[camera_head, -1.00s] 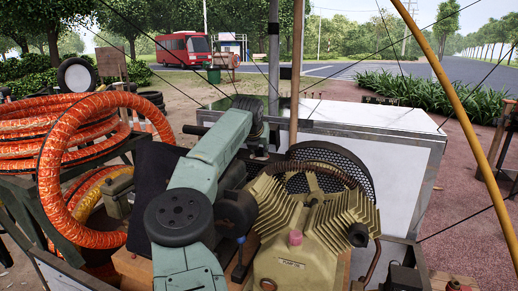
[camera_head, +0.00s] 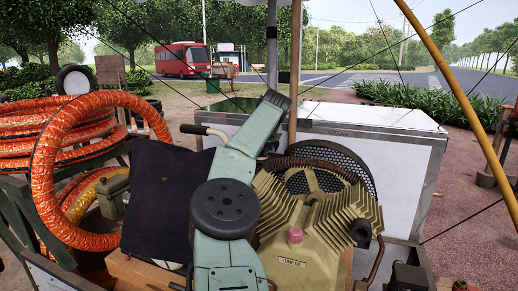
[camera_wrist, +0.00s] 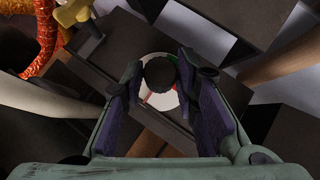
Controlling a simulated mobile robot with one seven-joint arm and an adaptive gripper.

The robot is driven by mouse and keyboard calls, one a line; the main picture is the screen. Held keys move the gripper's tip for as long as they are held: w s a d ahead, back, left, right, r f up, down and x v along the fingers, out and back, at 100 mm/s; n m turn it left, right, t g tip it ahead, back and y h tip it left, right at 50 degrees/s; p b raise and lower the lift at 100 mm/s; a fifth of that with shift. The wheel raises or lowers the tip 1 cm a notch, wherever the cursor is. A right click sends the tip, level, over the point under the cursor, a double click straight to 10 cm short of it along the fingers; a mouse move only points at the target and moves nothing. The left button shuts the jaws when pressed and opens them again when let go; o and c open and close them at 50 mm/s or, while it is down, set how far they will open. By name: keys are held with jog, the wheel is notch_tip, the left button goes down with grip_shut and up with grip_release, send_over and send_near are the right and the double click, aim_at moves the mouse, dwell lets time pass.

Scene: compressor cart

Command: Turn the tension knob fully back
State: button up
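In the wrist view a dark round knob (camera_wrist: 159,75) sits over a white round dial (camera_wrist: 163,99) with red and green marks. My gripper (camera_wrist: 160,66) is open, with its two purple-padded fingers on either side of the knob. A gap shows between the knob and the right finger; I cannot tell whether the left finger touches it. In the head view my arm hides the gripper, and I cannot make out the knob or dial there.
The gold compressor pump (camera_head: 318,235) stands right of my arm, with a mesh guard (camera_head: 335,160) behind it. A black panel (camera_head: 165,200) and orange hose coils (camera_head: 60,150) are to the left. A white box (camera_head: 385,165) is behind. A yellow pole (camera_head: 465,100) slants at right.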

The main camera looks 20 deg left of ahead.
jog(key=o, duration=0.4)
jog(key=shift+c, duration=0.2)
jog(key=v, duration=1.2)
